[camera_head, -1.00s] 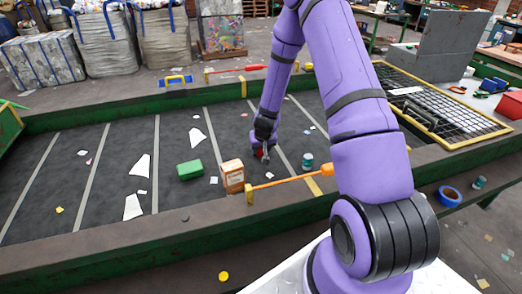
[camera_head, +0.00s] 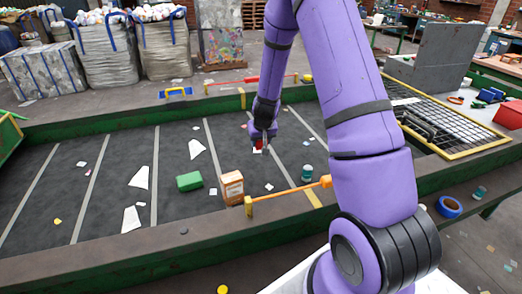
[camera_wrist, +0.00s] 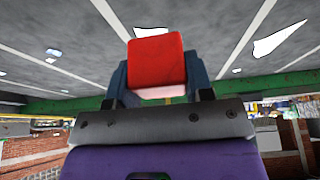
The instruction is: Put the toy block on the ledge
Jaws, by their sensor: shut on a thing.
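The toy block is a red cube (camera_wrist: 156,62), held between the two dark fingers of my gripper (camera_wrist: 158,82) in the wrist view. In the head view my gripper (camera_head: 263,143) hangs above the far middle part of the dark belt (camera_head: 105,195), with only a small bit of red showing at its tip. The gripper is shut on the block and appears clear of the belt. A flat brown ledge (camera_head: 150,250) runs along the belt's near side; I cannot tell whether this is the task's ledge.
On the belt are a green block (camera_head: 189,181), an orange-brown box (camera_head: 232,187), a teal can (camera_head: 307,172) and white scraps. A wire grate (camera_head: 455,130) and blue tape roll (camera_head: 450,206) are at right.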

